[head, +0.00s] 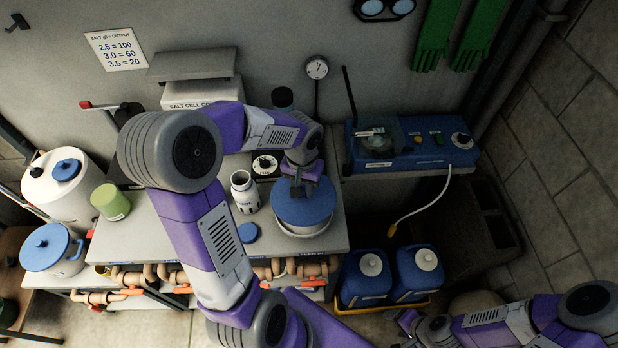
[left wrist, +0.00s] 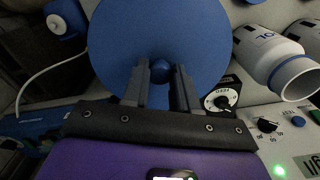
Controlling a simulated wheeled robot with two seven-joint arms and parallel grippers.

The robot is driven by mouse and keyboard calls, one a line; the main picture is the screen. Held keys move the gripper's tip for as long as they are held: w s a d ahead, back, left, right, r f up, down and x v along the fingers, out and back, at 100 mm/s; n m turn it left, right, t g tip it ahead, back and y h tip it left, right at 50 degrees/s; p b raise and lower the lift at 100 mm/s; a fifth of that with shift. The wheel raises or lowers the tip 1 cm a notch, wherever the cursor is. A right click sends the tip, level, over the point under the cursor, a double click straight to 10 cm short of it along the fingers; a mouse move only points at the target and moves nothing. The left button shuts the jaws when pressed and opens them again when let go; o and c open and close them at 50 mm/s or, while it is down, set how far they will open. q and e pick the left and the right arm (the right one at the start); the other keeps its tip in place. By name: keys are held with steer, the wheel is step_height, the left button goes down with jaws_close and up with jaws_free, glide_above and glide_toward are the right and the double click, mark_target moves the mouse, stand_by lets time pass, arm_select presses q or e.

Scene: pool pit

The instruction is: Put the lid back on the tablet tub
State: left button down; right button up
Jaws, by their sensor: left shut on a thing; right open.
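A round blue lid (head: 305,208) with a small knob (left wrist: 161,69) is over a white tub (head: 304,230) near the bench's right end. My left gripper (head: 298,188) is above the lid, shut on its knob; the left wrist view shows both fingers around the knob and the lid (left wrist: 125,35) filling the upper middle. The tub's white rim shows below the lid's near edge; I cannot tell whether the lid rests on it or hovers. My right gripper (head: 408,322) is open and empty at the lower right, away from the bench.
An open white bottle (head: 243,190) and a small blue cap (head: 248,232) are left of the tub. A green cup (head: 111,202) and white tubs with blue lids (head: 77,262) stand further left. A blue device (head: 425,148) and blue canisters (head: 366,280) are to the right.

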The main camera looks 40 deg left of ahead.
mark_target(303, 199)
arm_select(q)
steer(key=shift+f+b, duration=2.3)
steer(key=shift+f, duration=0.75)
steer(key=shift+f+b, duration=0.15)
steer(key=shift+b, duration=0.2)
steer(key=c, duration=0.8)
jaws_free()
steer(key=shift+o, duration=0.3)
steer(key=o, duration=0.4)
